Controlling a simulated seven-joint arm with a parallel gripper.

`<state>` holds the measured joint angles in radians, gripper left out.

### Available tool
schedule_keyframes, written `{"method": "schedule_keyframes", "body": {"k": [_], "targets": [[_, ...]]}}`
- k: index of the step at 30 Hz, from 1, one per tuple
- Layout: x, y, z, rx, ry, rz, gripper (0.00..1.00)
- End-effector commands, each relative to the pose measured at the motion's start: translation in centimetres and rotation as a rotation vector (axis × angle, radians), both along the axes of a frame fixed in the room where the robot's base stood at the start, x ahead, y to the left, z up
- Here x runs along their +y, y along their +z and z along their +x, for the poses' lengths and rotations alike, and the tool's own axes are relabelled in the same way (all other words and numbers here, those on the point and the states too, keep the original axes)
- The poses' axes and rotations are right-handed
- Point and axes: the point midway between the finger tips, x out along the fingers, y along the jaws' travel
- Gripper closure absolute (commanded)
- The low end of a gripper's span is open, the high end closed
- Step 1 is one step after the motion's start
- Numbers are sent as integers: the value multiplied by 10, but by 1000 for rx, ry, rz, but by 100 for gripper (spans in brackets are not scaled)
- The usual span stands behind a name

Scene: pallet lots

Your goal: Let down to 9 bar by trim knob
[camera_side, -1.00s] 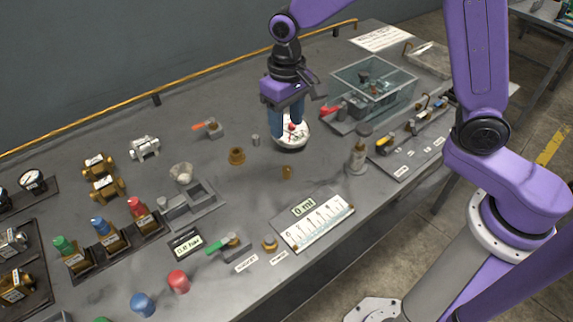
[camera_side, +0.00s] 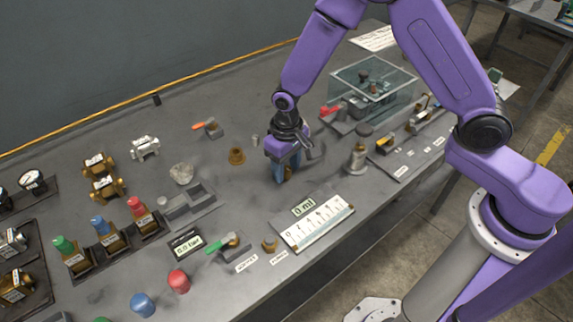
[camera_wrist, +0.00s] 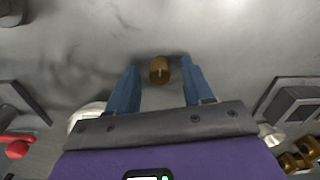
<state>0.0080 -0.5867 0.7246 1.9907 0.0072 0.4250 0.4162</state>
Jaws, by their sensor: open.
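My gripper (camera_side: 283,172) is open and points straight down, low over the middle of the bench. In the wrist view, a small brass knob (camera_wrist: 159,70) with a pale line on it sits between and slightly beyond the two blue fingertips (camera_wrist: 156,84), with a gap on both sides. In the side view the fingers mostly hide it. A second brass knob (camera_side: 270,243) stands near the front edge beside small white labels, too small to read surely. A dark display (camera_side: 187,244) with a bar reading lies left of a green-handled valve (camera_side: 228,243); its digits look like 0.0.
A ruled white scale plate (camera_side: 318,222) lies in front of my gripper. A metal bottle (camera_side: 356,158) stands to the right, and a grey slotted block (camera_side: 190,207) to the left.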

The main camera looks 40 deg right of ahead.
Motion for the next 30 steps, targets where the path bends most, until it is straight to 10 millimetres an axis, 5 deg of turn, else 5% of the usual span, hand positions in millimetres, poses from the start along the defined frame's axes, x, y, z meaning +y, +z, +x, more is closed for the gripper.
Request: {"method": "schedule_keyframes", "body": {"k": [8, 13, 30], "targets": [[0, -1, 0, -1, 0, 0, 49], [0, -1, 0, 0, 0, 0, 100], [0, 0, 0, 1, 150, 0, 100]]}}
